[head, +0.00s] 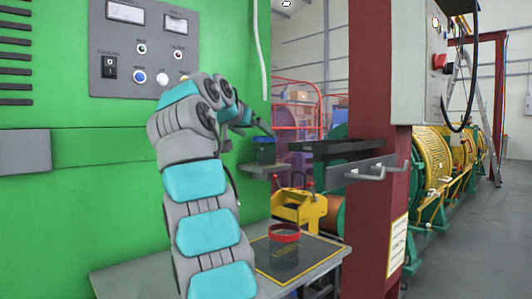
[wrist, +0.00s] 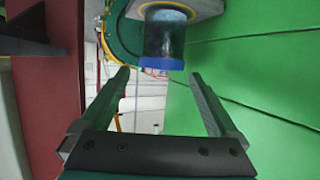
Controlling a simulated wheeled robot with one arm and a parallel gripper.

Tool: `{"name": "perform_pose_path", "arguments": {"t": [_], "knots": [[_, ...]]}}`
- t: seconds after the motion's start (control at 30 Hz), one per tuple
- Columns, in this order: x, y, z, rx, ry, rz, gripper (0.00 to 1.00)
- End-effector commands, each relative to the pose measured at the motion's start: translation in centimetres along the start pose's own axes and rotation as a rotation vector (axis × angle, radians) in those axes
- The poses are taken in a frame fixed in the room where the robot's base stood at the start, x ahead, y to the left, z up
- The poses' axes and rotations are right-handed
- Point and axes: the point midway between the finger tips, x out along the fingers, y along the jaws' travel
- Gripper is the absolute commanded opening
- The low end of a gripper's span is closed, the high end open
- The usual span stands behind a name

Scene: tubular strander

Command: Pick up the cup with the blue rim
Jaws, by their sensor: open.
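The cup with the blue rim (head: 264,152) is dark and stands on a small grey shelf (head: 262,168) against the green cabinet. In the wrist view, which appears upside down, this cup (wrist: 164,38) hangs from the top with its blue rim lowest. My gripper (wrist: 160,76) is open and empty, and its two fingers point toward the cup. The cup is just beyond the fingertips, roughly between them in the picture. In the head view my gripper (head: 262,128) is small and partly hidden by my arm, close to the cup.
A cup with a red rim (head: 284,252) stands on a dark yellow-edged mat (head: 318,250) on the grey table (head: 130,280) below. The green cabinet (head: 80,165) is left of the shelf. A dark tray (head: 335,146) and a red post (head: 372,215) are to the right.

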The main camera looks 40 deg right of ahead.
Motion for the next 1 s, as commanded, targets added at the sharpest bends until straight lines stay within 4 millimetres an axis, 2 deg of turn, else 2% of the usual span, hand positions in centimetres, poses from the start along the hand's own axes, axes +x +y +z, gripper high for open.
{"name": "perform_pose_path", "arguments": {"t": [0.47, 0.73, 1.0], "knots": [[3.5, -0.1, -0.2, 0.004, 0.003, 0.0, 0.96], [7.3, -0.2, -0.1, 0.003, 0.001, 0.001, 0.96], [7.7, -0.2, 0.0, 0.003, 0.004, -0.001, 0.96]]}}
